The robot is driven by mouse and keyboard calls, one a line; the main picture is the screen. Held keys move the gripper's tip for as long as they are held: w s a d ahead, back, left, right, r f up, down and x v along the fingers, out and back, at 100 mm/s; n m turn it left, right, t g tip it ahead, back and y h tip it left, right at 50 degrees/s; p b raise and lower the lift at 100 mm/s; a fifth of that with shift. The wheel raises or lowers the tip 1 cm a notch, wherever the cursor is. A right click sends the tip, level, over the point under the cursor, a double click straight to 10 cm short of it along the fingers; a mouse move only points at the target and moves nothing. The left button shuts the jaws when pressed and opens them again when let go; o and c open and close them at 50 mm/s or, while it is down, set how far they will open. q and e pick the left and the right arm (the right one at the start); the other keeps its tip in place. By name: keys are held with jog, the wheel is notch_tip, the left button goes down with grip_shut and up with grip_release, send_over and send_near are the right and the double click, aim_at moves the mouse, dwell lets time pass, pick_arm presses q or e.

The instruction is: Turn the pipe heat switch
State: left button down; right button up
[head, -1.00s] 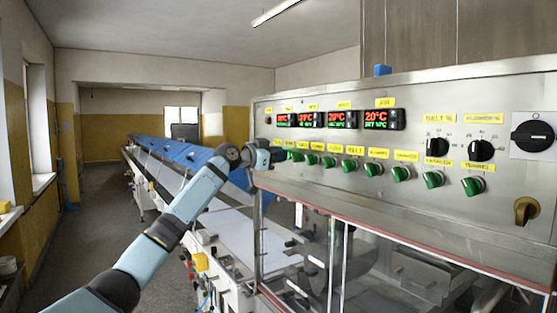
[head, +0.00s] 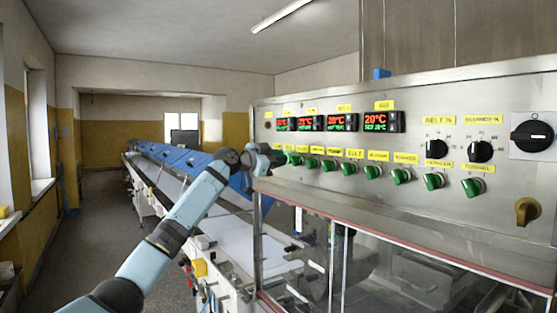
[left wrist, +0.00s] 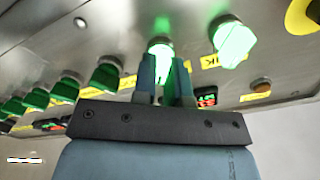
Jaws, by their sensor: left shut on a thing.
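A row of green rotary switches runs along the steel control panel. My left gripper (head: 279,158) is at the left end of this row in the head view. In the left wrist view, my left gripper (left wrist: 166,80) is shut with its two fingers around one green switch (left wrist: 160,48), which glows green. The fingers partly hide this switch. Another brightly lit green switch (left wrist: 234,44) is just right of it in that view. Labels near the gripped switch are too blurred or hidden to read, so I cannot confirm its name. My right gripper is not in view.
Red and green temperature displays (head: 382,121) sit above the row. Further green switches (head: 373,172) continue to the right, with black dials (head: 483,149) and a large black switch (head: 532,136) beyond. A blue-covered conveyor (head: 180,160) stretches behind my left arm. The left aisle floor is clear.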

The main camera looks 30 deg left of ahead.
pick_arm(q)
jog(key=c, duration=1.2)
grip_release()
jog(key=shift+o, duration=0.2)
jog(key=b+v, duration=0.4)
jog(key=v, duration=0.9)
jog(key=shift+s, duration=0.35)
